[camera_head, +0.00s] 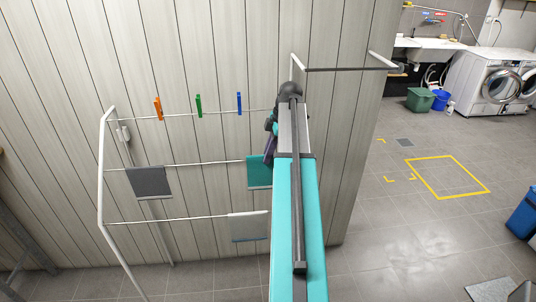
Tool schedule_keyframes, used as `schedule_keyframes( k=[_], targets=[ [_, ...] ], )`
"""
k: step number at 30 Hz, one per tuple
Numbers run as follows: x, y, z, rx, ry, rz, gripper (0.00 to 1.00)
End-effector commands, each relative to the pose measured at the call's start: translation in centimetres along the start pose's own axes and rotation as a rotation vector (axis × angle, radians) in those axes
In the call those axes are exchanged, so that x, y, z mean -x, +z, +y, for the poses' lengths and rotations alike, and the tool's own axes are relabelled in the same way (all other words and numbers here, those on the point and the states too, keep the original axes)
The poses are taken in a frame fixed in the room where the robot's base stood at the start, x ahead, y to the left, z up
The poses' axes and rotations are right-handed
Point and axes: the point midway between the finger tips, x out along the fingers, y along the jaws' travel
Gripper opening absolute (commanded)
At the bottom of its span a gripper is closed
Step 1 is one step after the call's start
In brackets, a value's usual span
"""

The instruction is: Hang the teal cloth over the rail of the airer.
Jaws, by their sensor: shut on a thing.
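The teal cloth (259,172) hangs flat at the right part of the airer's middle rail (205,163), with its upper edge about level with that rail. Its right side is hidden behind my arm. I cannot tell whether it lies over the rail or only in front of it. My gripper (269,150), mostly covered by my arm, is at the cloth's upper right and shut on it. The fingertips are not clearly seen. The white airer (102,170) stands against the panelled wall.
A dark grey cloth (150,182) hangs on the middle rail at left; a pale grey cloth (249,227) hangs on the lower rail. Orange (158,109), green (198,106) and blue (239,103) pegs sit on the top rail. A wall bracket bar (345,69) is at upper right. Floor at right is largely open.

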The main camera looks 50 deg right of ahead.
Motion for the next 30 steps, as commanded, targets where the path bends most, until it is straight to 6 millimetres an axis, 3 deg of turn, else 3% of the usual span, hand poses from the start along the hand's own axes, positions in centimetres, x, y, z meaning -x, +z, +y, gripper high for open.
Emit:
schedule_keyframes(
  k=[28, 29, 30],
  targets=[
    [-1.2, 0.3, 0.0, 0.001, 0.001, 0.000, 0.00],
    [-1.2, 0.3, 0.0, 0.001, 0.001, 0.000, 0.13],
    [-1.2, 0.3, 0.0, 0.001, 0.001, 0.000, 0.20]
  ],
)
